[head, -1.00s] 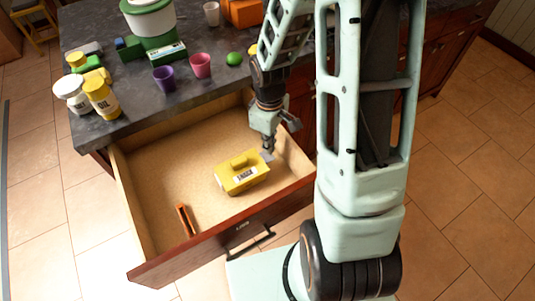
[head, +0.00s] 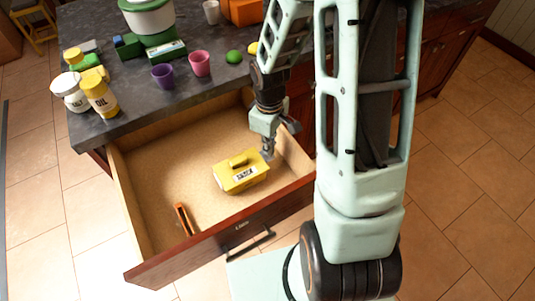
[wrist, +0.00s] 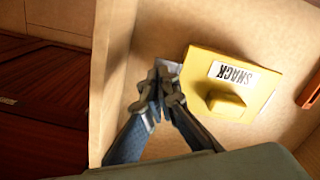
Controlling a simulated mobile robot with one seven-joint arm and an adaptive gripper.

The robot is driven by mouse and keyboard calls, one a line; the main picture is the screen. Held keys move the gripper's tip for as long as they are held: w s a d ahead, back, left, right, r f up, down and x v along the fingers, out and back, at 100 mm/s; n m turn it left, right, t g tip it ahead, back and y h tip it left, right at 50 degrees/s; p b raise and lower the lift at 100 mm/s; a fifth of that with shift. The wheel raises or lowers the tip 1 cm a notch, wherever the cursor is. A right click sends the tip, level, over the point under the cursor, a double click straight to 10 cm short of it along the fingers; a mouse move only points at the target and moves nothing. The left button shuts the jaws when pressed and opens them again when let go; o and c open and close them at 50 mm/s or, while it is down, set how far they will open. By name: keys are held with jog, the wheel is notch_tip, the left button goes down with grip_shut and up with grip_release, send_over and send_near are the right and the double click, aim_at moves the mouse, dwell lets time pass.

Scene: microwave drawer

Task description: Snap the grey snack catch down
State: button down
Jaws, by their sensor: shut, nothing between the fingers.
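The yellow snack box (head: 240,178), with a raised handle and a SNACK label, sits in the open drawer. In the wrist view the box (wrist: 240,105) lies right of my gripper. The grey catch (wrist: 171,66) shows as a small pale grey piece by the box's near side, just past my fingertips and partly hidden by them. My gripper (head: 267,154) is shut and empty, pointing down at the box's right end; it also shows in the wrist view (wrist: 160,84). I cannot tell whether the fingertips touch the catch.
The drawer (head: 150,205) has raised walls around my gripper, with free floor left of the box. An orange-and-black item (head: 183,219) lies near its front. The counter (head: 125,112) above holds a purple cup (head: 162,77), a pink cup (head: 200,64) and bottles.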

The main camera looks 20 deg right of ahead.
jog(key=shift+f+b, duration=0.5)
jog(key=shift+f, duration=0.25)
jog(key=shift+r, duration=0.15)
notch_tip(320, 180, up, 8)
jog(key=p, duration=0.7)
dwell(0.5)
